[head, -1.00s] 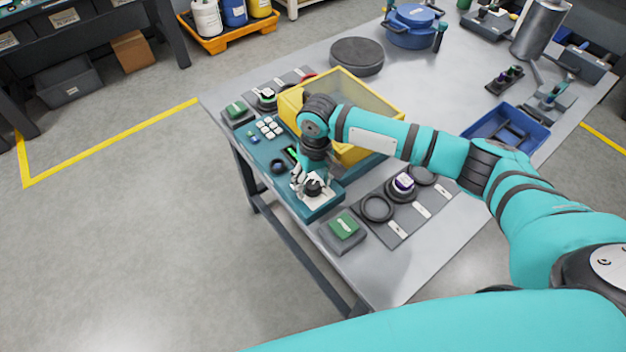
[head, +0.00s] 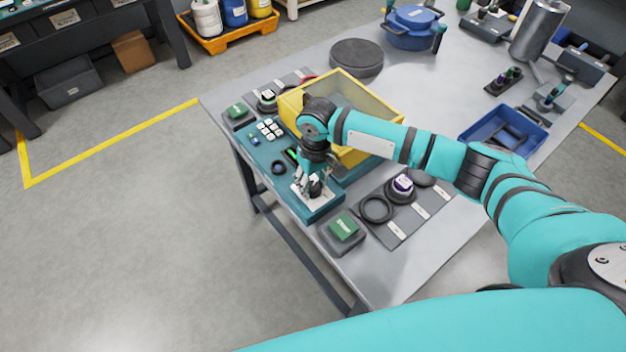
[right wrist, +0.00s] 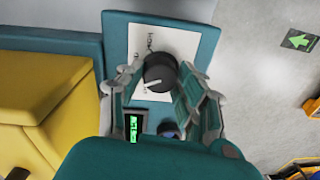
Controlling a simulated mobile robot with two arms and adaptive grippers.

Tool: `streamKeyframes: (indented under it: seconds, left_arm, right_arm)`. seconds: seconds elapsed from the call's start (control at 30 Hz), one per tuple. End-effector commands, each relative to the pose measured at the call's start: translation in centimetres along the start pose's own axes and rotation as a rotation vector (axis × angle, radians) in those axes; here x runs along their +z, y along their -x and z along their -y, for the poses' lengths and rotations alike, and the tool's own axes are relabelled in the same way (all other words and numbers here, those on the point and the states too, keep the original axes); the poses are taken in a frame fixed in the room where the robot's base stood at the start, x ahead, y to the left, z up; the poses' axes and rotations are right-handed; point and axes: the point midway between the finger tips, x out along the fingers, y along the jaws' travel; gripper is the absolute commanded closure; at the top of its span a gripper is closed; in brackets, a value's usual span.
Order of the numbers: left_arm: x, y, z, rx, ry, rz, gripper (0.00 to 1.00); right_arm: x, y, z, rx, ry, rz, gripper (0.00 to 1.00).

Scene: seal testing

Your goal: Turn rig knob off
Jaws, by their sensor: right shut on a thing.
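The rig's teal panel (head: 322,210) lies along the table's near-left edge. At its front end is a white plate (right wrist: 182,43) with a black round knob (right wrist: 159,70) that has a white pointer line. The line points left in the right wrist view; the plate's lettering is too small to read surely. My right gripper (head: 314,187) comes down on the knob from above. In the right wrist view, the right gripper's fingers (right wrist: 157,82) are shut on the knob, one on either side. A lit green display (right wrist: 134,127) sits near the knob. My left gripper is not seen.
A yellow-rimmed clear box (head: 372,97) stands behind the panel, close to my right arm. A grey mat (head: 399,232) with seal rings and a green-topped block (head: 344,228) lie to the right. A blue tray (head: 507,130) is farther right.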

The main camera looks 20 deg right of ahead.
Motion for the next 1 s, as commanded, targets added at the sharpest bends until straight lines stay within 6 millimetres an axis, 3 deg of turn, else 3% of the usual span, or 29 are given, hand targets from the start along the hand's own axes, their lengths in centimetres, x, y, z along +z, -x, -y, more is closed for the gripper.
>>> streamKeyframes:
  seconds: [0.4,1.0]
  left_arm:
    - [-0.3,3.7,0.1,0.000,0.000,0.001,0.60]
    - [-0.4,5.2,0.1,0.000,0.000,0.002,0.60]
  right_arm:
    - [0.0,0.4,0.1,-0.001,0.316,0.016,0.97]
    - [-0.1,0.1,0.1,-0.001,0.610,0.026,0.97]
